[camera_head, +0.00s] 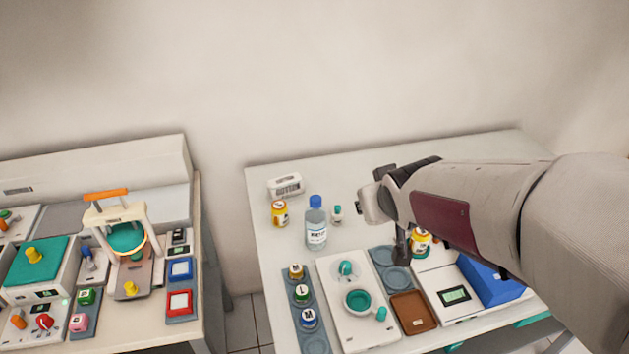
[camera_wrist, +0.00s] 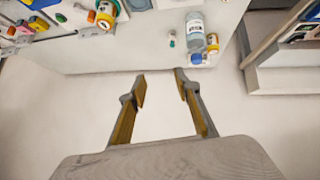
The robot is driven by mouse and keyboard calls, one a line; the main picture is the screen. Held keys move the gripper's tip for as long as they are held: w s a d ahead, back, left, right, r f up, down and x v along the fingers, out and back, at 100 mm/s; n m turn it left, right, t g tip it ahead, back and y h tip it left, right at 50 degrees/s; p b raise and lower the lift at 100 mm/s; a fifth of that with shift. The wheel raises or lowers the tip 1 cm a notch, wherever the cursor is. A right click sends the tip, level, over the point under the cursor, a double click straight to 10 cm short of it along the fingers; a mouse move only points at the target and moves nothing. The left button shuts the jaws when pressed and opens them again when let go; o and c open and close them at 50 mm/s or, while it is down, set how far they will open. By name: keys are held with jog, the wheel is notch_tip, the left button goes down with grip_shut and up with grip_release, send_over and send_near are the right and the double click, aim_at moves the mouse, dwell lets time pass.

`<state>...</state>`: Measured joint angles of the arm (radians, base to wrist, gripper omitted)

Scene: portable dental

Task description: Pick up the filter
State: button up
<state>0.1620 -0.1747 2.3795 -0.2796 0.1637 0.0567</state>
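I cannot tell for sure which object is the filter; nothing bears a readable label with that name. My gripper (camera_head: 385,205) is above the back middle of the right table. In the wrist view my gripper (camera_wrist: 160,73) shows two spread fingers with nothing between them. A clear bottle with a blue cap (camera_head: 316,224) stands left of it, and this bottle (camera_wrist: 195,30) lies beyond the fingertips in the wrist view. A small white vial with teal (camera_head: 337,213) stands beside the bottle. A yellow jar (camera_head: 420,242) is partly hidden by my arm.
A white box (camera_head: 286,186) and an orange jar (camera_head: 279,211) stand at the back left of the right table. A white tray (camera_head: 333,279), dark holders with jars (camera_head: 310,320) and a blue box (camera_head: 487,279) fill its front. A gap separates the crowded left table (camera_head: 183,220).

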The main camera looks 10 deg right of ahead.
jog(key=w+d+f+n+t+y, duration=0.1)
jog(key=w+d+f+t, duration=0.15)
jog(key=w+f, duration=0.75)
jog(key=n+t+y, duration=0.1)
jog(key=t+y, duration=0.1)
jog(key=y, duration=0.2)
send_near(338, 207)
jog(key=w, duration=0.2)
jog(key=shift+w+a+f, duration=0.15)
jog(key=shift+w+f, duration=0.05)
jog(key=shift+f, duration=0.1)
jog(key=shift+w, duration=0.1)
jog(key=shift+x, duration=1.25)
jog(key=shift+a+f, duration=0.1)
jog(key=shift+f, duration=0.05)
jog(key=shift+x, duration=2.5)
jog(key=shift+f, duration=0.1)
jog(key=c, duration=0.9)
